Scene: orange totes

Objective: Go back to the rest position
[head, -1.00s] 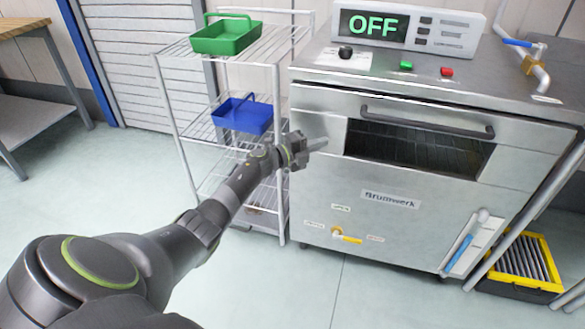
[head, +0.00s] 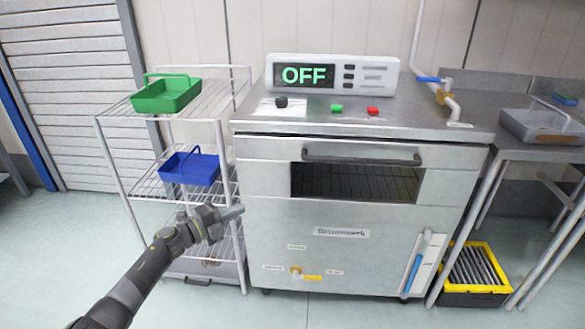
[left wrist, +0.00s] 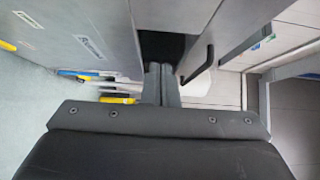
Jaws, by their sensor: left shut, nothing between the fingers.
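My left gripper (head: 232,213) is shut and empty in the head view. I cannot tell whether the fingertips touch the oven. The oven display (head: 305,75) reads OFF. A dark window opening shows below the oven handle (head: 362,159). My right gripper is not in view.
A wire rack (head: 122,172) left of the oven holds a green tray (head: 166,96) and a blue tray (head: 189,169). A steel table with a grey bin (head: 540,128) stands on the right. A yellow-edged black crate (head: 474,298) is on the floor. Floor at front left is clear.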

